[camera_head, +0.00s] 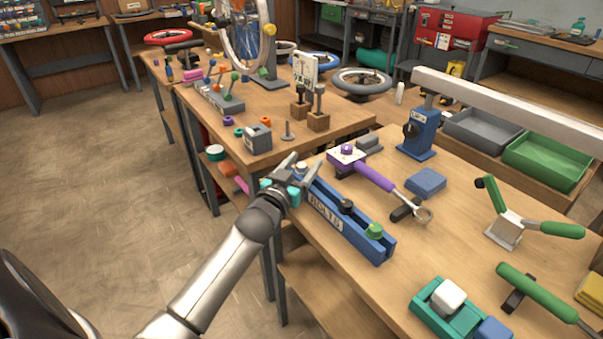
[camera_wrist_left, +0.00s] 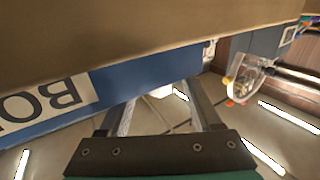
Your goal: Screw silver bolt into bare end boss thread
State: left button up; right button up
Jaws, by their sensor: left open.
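A blue bolt rack (camera_head: 325,215) with a "BOLTS" label lies along the left edge of the near bench. A pale silver bolt head (camera_head: 301,167) shows at its far end. My left gripper (camera_head: 293,175) is open at that end, with its fingers close around the bolt head; contact cannot be told. In the left wrist view a small pale piece (camera_wrist_left: 160,91), apparently the bolt, lies between the open fingers (camera_wrist_left: 161,98), beside the blue rack (camera_wrist_left: 100,95). A pale beam (camera_head: 510,105) rises above a blue stand (camera_head: 417,135); I cannot make out a threaded boss on it.
Black (camera_head: 346,206) and green (camera_head: 374,230) bolt heads stand in the rack's near part. A purple-handled ratchet (camera_head: 372,175) lies right of it. A blue block (camera_head: 426,182), a green-handled clamp (camera_head: 508,228) and a teal tray (camera_head: 425,305) occupy the bench.

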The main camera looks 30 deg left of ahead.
pick_arm(q)
jog(key=shift+w+a, duration=0.15)
jog(key=shift+w, duration=0.9)
jog(key=shift+c, duration=0.4)
grip_shut()
